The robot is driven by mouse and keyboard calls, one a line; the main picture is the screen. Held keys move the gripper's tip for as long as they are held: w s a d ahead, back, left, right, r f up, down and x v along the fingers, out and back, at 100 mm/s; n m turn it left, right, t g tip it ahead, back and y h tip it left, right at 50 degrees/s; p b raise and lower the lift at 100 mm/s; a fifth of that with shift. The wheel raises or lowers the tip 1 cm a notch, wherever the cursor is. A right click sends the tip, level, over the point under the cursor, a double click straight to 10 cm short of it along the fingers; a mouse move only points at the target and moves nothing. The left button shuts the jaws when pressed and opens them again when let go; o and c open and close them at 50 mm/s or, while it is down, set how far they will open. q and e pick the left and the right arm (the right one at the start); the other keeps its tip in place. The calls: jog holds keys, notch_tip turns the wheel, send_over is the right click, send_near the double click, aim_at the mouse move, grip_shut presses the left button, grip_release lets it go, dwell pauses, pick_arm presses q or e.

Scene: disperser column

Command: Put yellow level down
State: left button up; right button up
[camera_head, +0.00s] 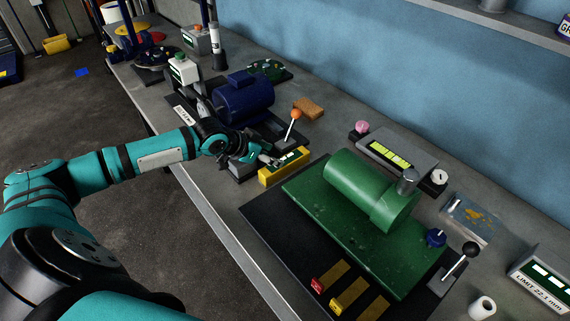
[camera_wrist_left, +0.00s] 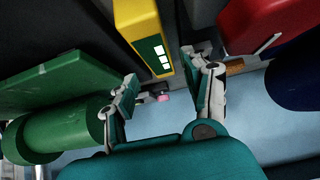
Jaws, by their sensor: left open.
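The yellow level (camera_head: 284,166), a yellow block with a dark green display panel, stands on the bench by the left edge of the green machine's dark mat. My left gripper (camera_head: 266,158) is open at its far left side. In the left wrist view the yellow level (camera_wrist_left: 138,32) lies beyond the spread fingertips of my left gripper (camera_wrist_left: 160,76), with its panel and white display squares showing. The fingers do not appear closed on it. Its underside is hidden, so I cannot tell exactly what it rests on. My right gripper is not in view.
The green cylinder machine (camera_head: 362,188) stands just right of the level. The blue motor (camera_head: 243,98) and an orange-knobbed lever (camera_head: 295,118) are behind it. A red block (camera_wrist_left: 255,22) is close to the right finger. The bench's front edge (camera_head: 210,205) is near.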

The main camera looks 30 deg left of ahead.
aim_at(285, 166)
pick_arm(q)
jog(key=shift+w+d+f, duration=0.15)
jog(key=shift+w+f, duration=0.05)
jog(key=shift+f, duration=0.1)
jog(key=p+x, duration=0.1)
jog(key=x, duration=0.2)
jog(key=shift+d+f+p, duration=0.1)
jog(key=shift+f+p, duration=0.25)
jog(key=shift+f, duration=0.05)
jog(key=shift+w+d+f, duration=0.1)
jog(key=shift+w+f, duration=0.15)
jog(key=shift+f, duration=0.1)
jog(key=shift+s, duration=0.1)
jog(key=shift+c, duration=1.2)
grip_shut()
